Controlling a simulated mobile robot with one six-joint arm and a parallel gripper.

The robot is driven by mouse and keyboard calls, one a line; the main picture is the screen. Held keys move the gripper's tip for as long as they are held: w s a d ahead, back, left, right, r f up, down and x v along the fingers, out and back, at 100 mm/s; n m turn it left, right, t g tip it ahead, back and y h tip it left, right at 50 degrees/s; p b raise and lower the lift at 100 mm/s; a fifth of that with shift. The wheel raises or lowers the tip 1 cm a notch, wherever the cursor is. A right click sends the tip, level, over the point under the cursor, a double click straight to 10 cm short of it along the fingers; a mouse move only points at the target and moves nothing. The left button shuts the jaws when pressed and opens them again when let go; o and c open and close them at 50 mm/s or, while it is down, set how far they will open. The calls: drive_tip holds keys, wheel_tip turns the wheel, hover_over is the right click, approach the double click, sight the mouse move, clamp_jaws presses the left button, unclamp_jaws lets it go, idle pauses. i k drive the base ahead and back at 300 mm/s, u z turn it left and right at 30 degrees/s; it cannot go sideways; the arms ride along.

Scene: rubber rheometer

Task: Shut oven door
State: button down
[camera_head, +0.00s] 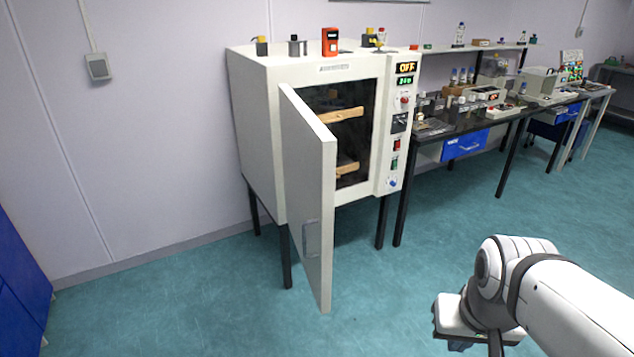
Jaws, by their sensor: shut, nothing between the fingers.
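The white oven (258,140) stands on dark legs against the wall, left of centre. Its white door (309,180) is open, hinged on the left and swung out toward me. A grey handle (312,238) is on the door's lower part. Through the opening, wooden pieces show on two levels inside the dark chamber (358,130). The control panel (399,130) on the right shows "OFF" on its upper display. My gripper (476,346) is at the lower right, well apart from the door and pointing down. Its fingertips are partly cut off by the frame's bottom edge.
Several small items, including an orange device (330,41), stand on the oven's top. A dark bench (440,132) with instruments and a blue drawer (464,145) runs along the right. A blue cabinet (18,280) is at the left edge. The green floor before the door is clear.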

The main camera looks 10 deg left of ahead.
sight(309, 149)
drive_tip(key=u, duration=0.75)
drive_tip(key=i, duration=1)
drive_tip(key=z, duration=1.55)
drive_tip(key=k, duration=1)
drive_tip(key=u, duration=0.3)
drive_tip(key=i, duration=0.5)
drive_tip(key=u, duration=0.15)
